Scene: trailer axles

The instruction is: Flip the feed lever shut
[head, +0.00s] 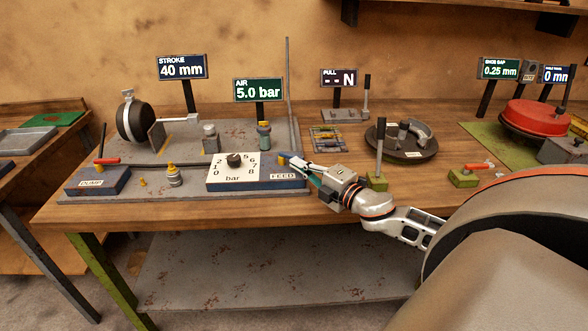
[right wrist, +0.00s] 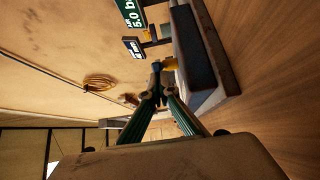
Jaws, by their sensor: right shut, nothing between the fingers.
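The feed lever (head: 283,158) is small and blue, on the box labelled FEED (head: 284,176) at the right end of the bench unit. My right gripper (head: 293,163) comes in from the right with its fingertips at the lever, partly covering it, so its exact angle is hard to tell. In the right wrist view the shut fingertips (right wrist: 157,88) are just below the lever's blue end (right wrist: 156,67), beside its yellow pivot (right wrist: 169,63). I cannot tell whether they touch. Nothing is held. My left gripper is not in view.
A pressure dial (head: 234,160) stands just left of the feed box. A DUMP box (head: 98,180) with a red lever is at the far left. The AIR display (head: 258,90) reads 5.0 bar.

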